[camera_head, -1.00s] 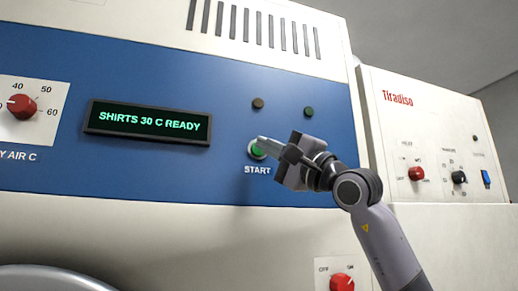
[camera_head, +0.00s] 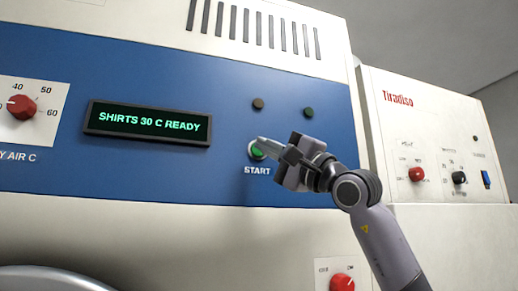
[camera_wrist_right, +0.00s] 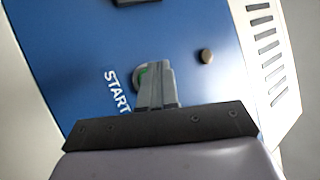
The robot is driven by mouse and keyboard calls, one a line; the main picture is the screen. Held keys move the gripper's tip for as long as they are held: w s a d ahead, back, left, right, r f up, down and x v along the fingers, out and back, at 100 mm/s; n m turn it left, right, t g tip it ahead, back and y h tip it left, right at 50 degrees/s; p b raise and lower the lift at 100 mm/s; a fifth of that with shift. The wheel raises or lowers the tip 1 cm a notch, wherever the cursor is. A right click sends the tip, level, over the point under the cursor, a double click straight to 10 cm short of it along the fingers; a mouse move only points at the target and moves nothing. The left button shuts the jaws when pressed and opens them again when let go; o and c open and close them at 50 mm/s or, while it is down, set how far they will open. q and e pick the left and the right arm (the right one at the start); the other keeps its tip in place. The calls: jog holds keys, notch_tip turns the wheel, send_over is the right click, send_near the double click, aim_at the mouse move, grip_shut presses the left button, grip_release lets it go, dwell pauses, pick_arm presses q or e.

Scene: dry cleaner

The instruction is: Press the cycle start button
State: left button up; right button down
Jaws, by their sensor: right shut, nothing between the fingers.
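The green start button (camera_head: 256,152) sits in a pale ring on the blue panel, above the word START. My right gripper (camera_head: 262,142) is shut and empty, with its fingertips in front of the button and overlapping its upper part in the head view. In the right wrist view the closed fingers (camera_wrist_right: 155,75) cover much of the green button (camera_wrist_right: 142,74), and only its left edge shows. I cannot tell whether the tips touch it. The display (camera_head: 148,123) reads SHIRTS 30 C READY. My left gripper is not in view.
Two dark unlit lamps, one brownish (camera_head: 258,104) and one green (camera_head: 308,112), are above the button. A red temperature knob (camera_head: 21,106) is at the left, and a red off/on knob (camera_head: 342,284) is below. A second machine (camera_head: 430,120) with knobs stands at the right.

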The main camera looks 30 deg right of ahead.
jog(key=shift+w+d, duration=0.1)
jog(key=shift+w, duration=0.3)
